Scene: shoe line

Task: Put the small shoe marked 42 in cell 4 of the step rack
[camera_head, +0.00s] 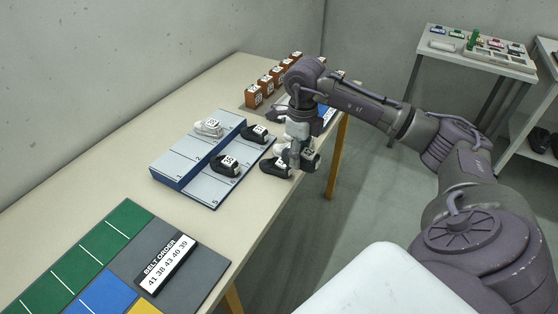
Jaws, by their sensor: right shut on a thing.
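The step rack (179,167) is blue with light grey cells and stands on the long table. A white shoe (208,128) and two dark shoes (255,134) (226,166) sit on it. My right gripper (301,163) points down just right of the rack, over the table's edge side. It is shut on a small dark shoe (311,160), partly hidden by the fingers; its number is too small to read. Another dark shoe (275,168) lies on the table beside the rack, left of the gripper. A white shoe (281,149) shows partly behind the gripper. My left gripper is out of view.
Several orange boxes (253,97) with labels stand in a row at the back. A grey board with a belt order card (168,264) and green, blue and yellow fields (82,258) lies in front. A side table (482,58) with small items stands back right.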

